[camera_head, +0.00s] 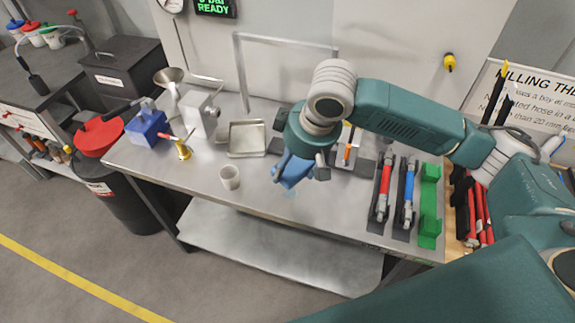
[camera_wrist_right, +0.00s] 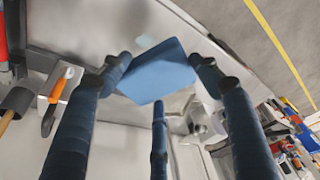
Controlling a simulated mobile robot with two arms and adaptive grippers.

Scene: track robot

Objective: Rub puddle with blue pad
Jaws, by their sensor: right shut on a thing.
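The blue pad (camera_head: 293,173) is held by my right gripper (camera_head: 301,168) over the front middle of the steel table (camera_head: 262,199). In the right wrist view the blue pad (camera_wrist_right: 157,73) sits between the fingertips of my right gripper (camera_wrist_right: 160,78), which is shut on it. A faint pale-blue patch, which looks like the puddle (camera_head: 289,194), shows on the tabletop just in front of the pad. A pale patch of the puddle (camera_wrist_right: 144,41) also shows beside the pad in the right wrist view. I cannot tell whether the pad touches the table. My left gripper is not in view.
A blue box (camera_head: 148,127) and a brass bell-like item (camera_head: 182,150) stand farther left.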

